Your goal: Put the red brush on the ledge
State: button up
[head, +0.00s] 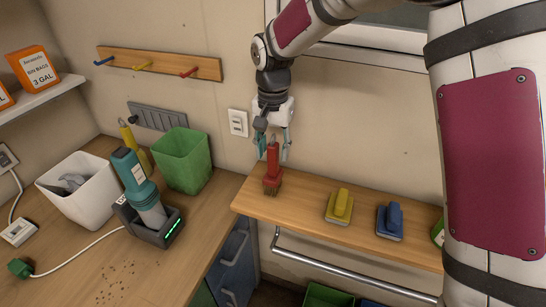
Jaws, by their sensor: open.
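The red brush (272,169) stands upright, bristles down, at the left end of the wooden ledge (300,205). My gripper (272,152) is just above it, pointing down, with its fingers apart on either side of the brush's handle. The gripper is open. I cannot tell whether either finger touches the handle.
A metal rail (340,275) runs below. On the left counter are a green bin (182,160), a white bin (80,190) and a handheld vacuum (135,180) in its dock.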

notch_tip(320, 180, up, 8)
jog(key=shift+r+b, duration=0.2)
jog(key=shift+b, duration=0.35)
jog(key=shift+s+d+r, duration=0.1)
jog(key=shift+d+r, duration=0.1)
jog(key=shift+r, duration=0.25)
jog(key=s+d+r+n+t, duration=0.25)
jog(key=s+d+r, duration=0.55)
jog(key=s+d, duration=0.4)
jog(key=s+d+f+t, duration=0.1)
jog(key=s+d, duration=0.2)
jog(key=s, duration=0.4)
jog(key=s+d+n+t, duration=0.1)
jog(key=s+d+t, duration=0.1)
jog(key=s+d, duration=0.2)
jog(key=s, duration=0.3)
jog(key=shift+d+f, duration=0.25)
jog(key=shift+f, duration=0.15)
jog(key=shift+n, duration=0.25)
